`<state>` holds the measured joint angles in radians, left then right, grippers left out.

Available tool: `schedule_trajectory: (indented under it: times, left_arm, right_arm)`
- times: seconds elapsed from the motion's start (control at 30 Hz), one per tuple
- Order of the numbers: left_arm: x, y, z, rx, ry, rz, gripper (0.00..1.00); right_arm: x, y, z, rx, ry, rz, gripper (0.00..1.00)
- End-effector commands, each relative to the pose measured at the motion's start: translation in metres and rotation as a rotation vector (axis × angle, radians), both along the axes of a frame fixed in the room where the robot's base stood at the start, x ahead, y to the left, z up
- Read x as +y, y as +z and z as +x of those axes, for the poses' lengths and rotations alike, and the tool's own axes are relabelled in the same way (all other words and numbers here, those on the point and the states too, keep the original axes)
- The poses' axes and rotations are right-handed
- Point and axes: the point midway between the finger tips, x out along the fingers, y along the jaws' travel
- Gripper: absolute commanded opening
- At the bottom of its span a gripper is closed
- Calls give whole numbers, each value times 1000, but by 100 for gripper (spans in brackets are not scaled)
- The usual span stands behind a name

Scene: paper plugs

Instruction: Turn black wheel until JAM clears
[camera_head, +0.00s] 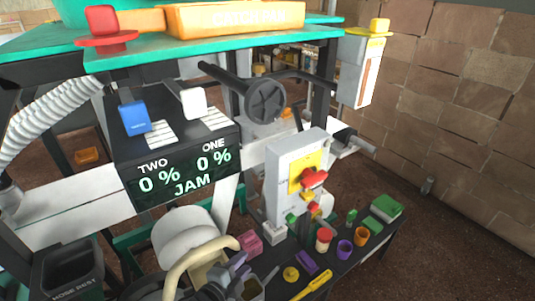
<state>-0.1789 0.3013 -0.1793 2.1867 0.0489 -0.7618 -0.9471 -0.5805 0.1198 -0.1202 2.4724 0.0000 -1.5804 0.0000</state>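The black wheel (265,100) faces me at the upper middle, with a thick black bar running from it up to the left. The display (185,172) on the black box reads TWO 0 %, ONE 0 % and JAM in green and white. What seems to be my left gripper (232,277) is at the bottom middle, well below the wheel and apart from it. Its fingers are partly cut off and mixed with grey shapes, so I cannot tell whether it is open or shut. I do not see my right gripper.
A blue lever (134,117) and a white lever (194,102) stand on the black box. A grey panel (288,160) with a red knob (314,178) stands below right of the wheel. Small coloured parts lie on a dark bench. A hose rest (76,286) is bottom left.

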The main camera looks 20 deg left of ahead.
Motion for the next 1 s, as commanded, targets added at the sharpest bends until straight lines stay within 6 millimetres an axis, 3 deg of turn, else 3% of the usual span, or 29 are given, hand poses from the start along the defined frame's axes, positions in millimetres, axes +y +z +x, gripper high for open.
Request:
schedule_trajectory:
  times: [0.03,0.1,0.2,0.4,0.6,0.77,1.0]
  left_arm:
    - [3,28,28,-147,-61,140,34]
    - [6,70,57,-358,-127,358,34]
    - [11,130,86,-640,-160,671,34]
    - [21,227,104,-1078,-66,1201,34]
    - [29,277,100,-1299,75,1499,34]
    - [28,293,100,-1354,126,1576,34]
    - [16,316,117,-1359,133,1581,34]
  right_arm:
    - [0,0,1,-4,1,-2,0]
    - [-1,2,1,-10,2,-2,0]
    - [-1,4,2,-13,3,-3,0]
    - [-1,4,2,-13,3,-3,0]
    - [0,3,1,-10,2,-2,0]
    - [0,2,1,-10,0,2,0]
    - [1,0,1,-8,-3,5,0]
